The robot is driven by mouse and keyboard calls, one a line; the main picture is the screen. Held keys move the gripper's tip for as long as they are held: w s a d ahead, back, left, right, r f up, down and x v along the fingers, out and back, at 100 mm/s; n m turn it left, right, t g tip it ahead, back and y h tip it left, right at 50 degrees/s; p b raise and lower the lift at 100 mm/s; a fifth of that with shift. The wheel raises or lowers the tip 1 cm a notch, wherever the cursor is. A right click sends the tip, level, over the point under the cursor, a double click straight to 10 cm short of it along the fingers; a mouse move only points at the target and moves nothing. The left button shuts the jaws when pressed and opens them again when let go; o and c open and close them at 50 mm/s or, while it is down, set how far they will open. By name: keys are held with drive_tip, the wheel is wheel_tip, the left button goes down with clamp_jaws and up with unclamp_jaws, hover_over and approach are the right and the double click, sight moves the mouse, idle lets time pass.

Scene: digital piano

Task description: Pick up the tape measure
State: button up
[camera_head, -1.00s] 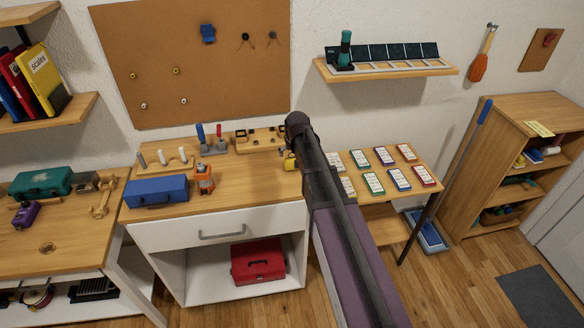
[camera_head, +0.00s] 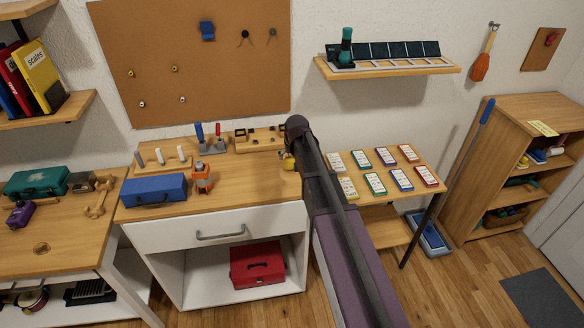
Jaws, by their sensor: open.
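A small yellow object (camera_head: 288,161) lies at the right end of the white cabinet's wooden top. It is partly hidden behind my arm, and it may be the tape measure, but it is too small to be sure. My arm rises from the bottom of the head view and its dark upper joint is beside this yellow object. My gripper does not show; the arm hides whatever lies behind it.
On the cabinet top (camera_head: 240,180) are a blue box (camera_head: 153,190), an orange device (camera_head: 202,178) and a wooden tool holder. A table with several coloured cards (camera_head: 375,183) stands right. A teal case (camera_head: 37,182) and purple object (camera_head: 20,214) are on the left bench.

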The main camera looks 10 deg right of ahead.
drive_tip(key=shift+b+x, duration=0.55)
drive_tip(key=shift+x, duration=0.35)
drive_tip(key=shift+c, duration=0.2)
drive_tip(key=c, duration=0.9)
